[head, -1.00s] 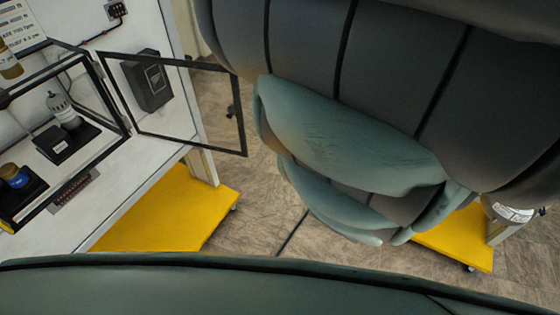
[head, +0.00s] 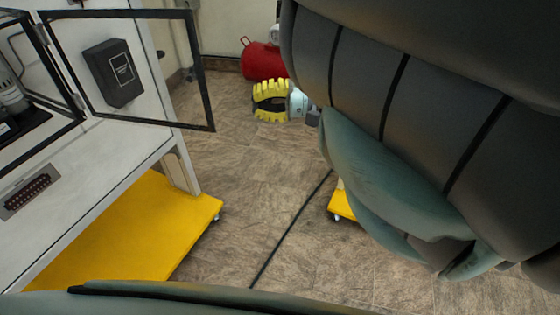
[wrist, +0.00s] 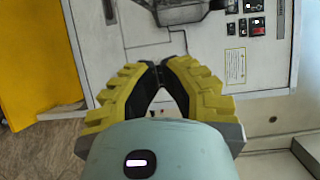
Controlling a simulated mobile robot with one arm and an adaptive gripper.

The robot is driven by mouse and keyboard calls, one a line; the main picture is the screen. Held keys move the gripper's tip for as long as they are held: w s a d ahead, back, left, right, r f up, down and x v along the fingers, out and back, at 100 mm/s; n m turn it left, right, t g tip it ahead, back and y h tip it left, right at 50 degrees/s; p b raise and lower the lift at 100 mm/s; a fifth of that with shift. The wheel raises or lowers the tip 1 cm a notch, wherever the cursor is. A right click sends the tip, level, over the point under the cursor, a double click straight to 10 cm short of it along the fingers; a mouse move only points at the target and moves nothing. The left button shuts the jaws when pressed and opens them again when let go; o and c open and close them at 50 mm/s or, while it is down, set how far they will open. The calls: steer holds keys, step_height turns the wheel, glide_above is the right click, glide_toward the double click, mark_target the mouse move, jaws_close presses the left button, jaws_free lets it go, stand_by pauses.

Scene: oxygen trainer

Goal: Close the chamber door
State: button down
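The chamber door (head: 201,72) is a clear panel in a black frame. It stands open in the head view, swung out to the right from the chamber (head: 70,128). The chamber is cut off by the left picture edge. My gripper (head: 257,103) has yellow ribbed fingers and is to the right of the door, well apart from it. In the wrist view my gripper (wrist: 157,68) has its fingertips together with nothing visible between them. The door cannot be made out in the wrist view.
A black box (head: 112,73) shows through the door panel on the white bench (head: 100,155). A yellow base (head: 160,230) sticks out below. A red tank (head: 262,62) stands behind my gripper. A dark cable (head: 290,228) crosses the floor. The wrist view shows a panel with switches (wrist: 243,27).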

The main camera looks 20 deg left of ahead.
steer(key=s+a+p, duration=0.5)
steer(key=s+p, duration=0.1)
steer(key=p, duration=0.1)
steer(key=shift+s+a, duration=0.25)
steer(key=shift+a, duration=0.05)
stand_by(0.4)
